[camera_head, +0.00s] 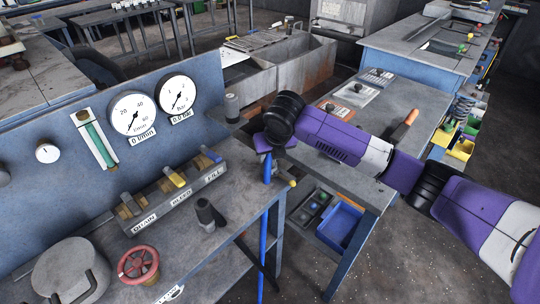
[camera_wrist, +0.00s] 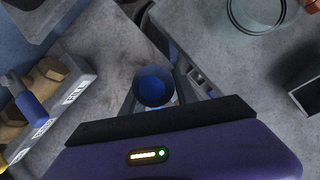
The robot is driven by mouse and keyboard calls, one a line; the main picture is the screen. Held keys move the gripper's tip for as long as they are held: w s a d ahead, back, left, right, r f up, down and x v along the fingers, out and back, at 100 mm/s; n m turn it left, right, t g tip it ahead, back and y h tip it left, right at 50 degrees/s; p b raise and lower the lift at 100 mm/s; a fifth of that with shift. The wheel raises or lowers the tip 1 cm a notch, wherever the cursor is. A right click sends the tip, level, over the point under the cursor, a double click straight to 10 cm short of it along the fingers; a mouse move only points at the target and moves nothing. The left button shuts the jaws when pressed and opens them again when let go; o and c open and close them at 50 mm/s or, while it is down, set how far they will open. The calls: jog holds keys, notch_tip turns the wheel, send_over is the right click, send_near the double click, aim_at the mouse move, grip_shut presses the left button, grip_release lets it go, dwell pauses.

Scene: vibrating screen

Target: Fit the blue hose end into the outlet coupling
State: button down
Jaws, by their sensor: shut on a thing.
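My gripper (camera_head: 266,150) is shut on the upper part of the blue hose (camera_head: 263,240), which hangs down past the bench's right edge. In the wrist view, the round blue hose end (camera_wrist: 153,85) shows between the fingers of my gripper (camera_wrist: 155,104), with a dark rim around it. The hose end is clear of any fitting. A dark upright cylinder (camera_head: 231,106) on a small ledge at the panel's right end may be the outlet coupling; I cannot tell for certain. It stands apart, left of and behind my gripper.
The valve block (camera_head: 180,198) with labels DRAIN, BLEED and FILL is on the bench left of my gripper. A second table (camera_head: 345,172) with a blue bin (camera_head: 340,224) stands right.

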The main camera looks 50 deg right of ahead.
jog(key=shift+r+p, duration=0.55)
jog(key=shift+r, duration=0.35)
jog(key=shift+p, duration=0.3)
dwell(1.1)
jog(key=shift+f+b, duration=0.75)
jog(key=shift+f, duration=0.6)
jog(key=c, duration=0.9)
grip_release()
jog(key=shift+r, duration=0.1)
jog(key=shift+o, duration=0.2)
jog(key=v, duration=0.7)
jog(key=shift+r, duration=0.35)
jog(key=shift+s+a, duration=0.1)
jog(key=shift+s, duration=0.05)
